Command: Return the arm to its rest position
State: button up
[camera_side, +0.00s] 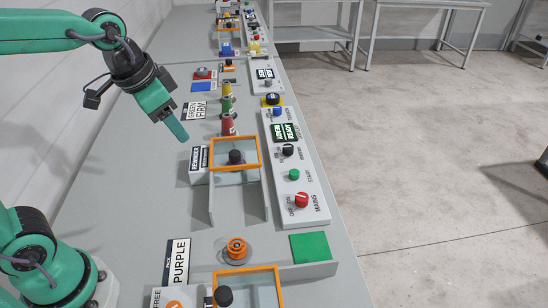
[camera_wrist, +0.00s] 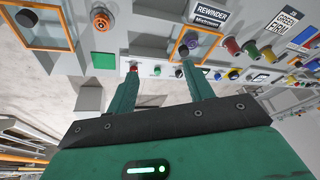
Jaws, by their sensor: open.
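My gripper (camera_side: 183,136) hangs in the air over the grey bench, its green fingers pointing down and to the right. It is left of the upper orange-framed box (camera_side: 235,138) and near the "GREEN FIRM" label (camera_side: 195,111). In the wrist view the two fingers of my gripper (camera_wrist: 160,76) stand apart with nothing between them. No object is held.
The white control panel (camera_side: 308,182) with knobs and buttons runs along the bench's right edge. Several coloured spools (camera_side: 228,124) stand near the upper box. An orange spool (camera_side: 236,248) and green square (camera_side: 310,247) are nearer. The bench's left side (camera_side: 120,190) is clear.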

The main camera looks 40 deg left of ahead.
jog(key=s+a+f+n+t, duration=0.1)
jog(key=s+a+n, duration=0.2)
jog(key=s, duration=0.5)
jog(key=shift+a+f+n, duration=0.15)
jog(key=shift+f+n, duration=0.15)
jog(key=shift+f, duration=0.1)
dwell(0.5)
